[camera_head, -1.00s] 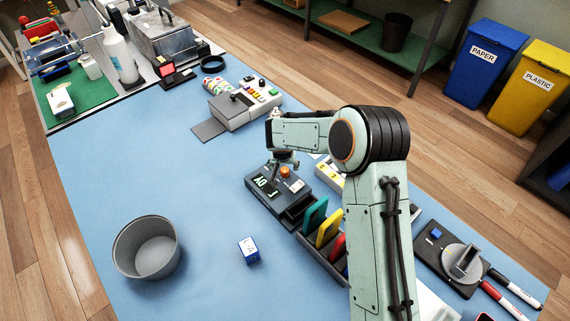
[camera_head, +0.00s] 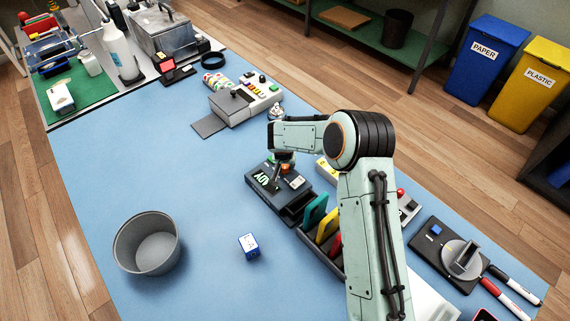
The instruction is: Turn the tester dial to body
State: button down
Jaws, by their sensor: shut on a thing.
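The tester is a dark box (camera_head: 262,192) near the middle of the blue mat, with pale green markings and an orange part on its top face. My gripper (camera_head: 276,182) points down onto the tester's top. Its fingers are shut on the dial, which they mostly hide. The dial's setting and its labels are too small and too covered to read.
A rack with green, yellow and red slabs (camera_head: 327,228) stands just right of the tester. A grey device with coloured buttons (camera_head: 238,105) lies behind it. A grey bin (camera_head: 148,245) and a small blue-and-white cube (camera_head: 249,246) stand in front. The left mat is mostly clear.

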jog(key=shift+m, duration=0.3)
jog(key=m+h, duration=0.1)
jog(key=m, duration=0.3)
jog(key=shift+a+g+h, duration=0.1)
jog(key=shift+g+h, duration=0.2)
jog(key=shift+h, duration=0.1)
jog(key=shift+m+g+h, duration=0.3)
jog(key=shift+m+h, duration=0.4)
jog(key=shift+m, duration=1.3)
jog(key=c, duration=0.9)
grip_release()
